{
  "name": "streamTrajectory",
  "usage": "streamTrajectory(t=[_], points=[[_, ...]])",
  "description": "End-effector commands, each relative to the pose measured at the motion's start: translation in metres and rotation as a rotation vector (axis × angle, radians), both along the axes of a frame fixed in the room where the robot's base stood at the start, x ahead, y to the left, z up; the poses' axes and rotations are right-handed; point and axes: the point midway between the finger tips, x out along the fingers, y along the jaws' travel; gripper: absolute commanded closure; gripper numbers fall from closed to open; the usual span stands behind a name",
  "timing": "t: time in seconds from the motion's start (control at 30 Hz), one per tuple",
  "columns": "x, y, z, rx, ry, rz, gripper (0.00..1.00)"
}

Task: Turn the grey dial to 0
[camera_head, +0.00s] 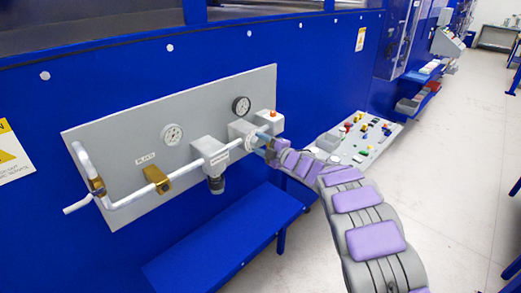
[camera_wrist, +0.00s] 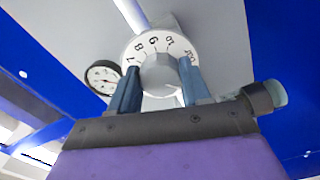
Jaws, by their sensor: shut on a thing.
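The grey dial (camera_wrist: 160,74) faces me in the wrist view, a round grey knob in front of a white ring (camera_wrist: 140,46) printed with dark numbers. The numbers appear tilted and part of the ring is hidden, so I cannot tell the setting or see a 0. My gripper (camera_wrist: 158,84) has its two blue fingers on either side of the knob, shut on it. In the head view, my gripper (camera_head: 262,143) reaches the dial (camera_head: 250,143) from the right, at the right part of the grey panel (camera_head: 115,140).
Round gauges (camera_head: 172,134) (camera_head: 241,106), silver pipes and a brass valve (camera_head: 157,179) are on the panel. A blue bench (camera_head: 225,235) stands below. A control board (camera_head: 352,140) lies to the right.

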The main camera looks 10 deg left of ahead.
Motion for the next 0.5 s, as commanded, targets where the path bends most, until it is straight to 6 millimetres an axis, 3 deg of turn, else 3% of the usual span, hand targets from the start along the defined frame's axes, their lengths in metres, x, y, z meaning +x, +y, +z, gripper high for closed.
streamTrajectory(t=[0.03, 0.5], points=[[-0.0015, 0.0017, -0.0064, -0.016, -0.009, 0.005, 0.83], [-0.0018, 0.0025, -0.0062, -0.058, -0.059, 0.006, 0.83]])
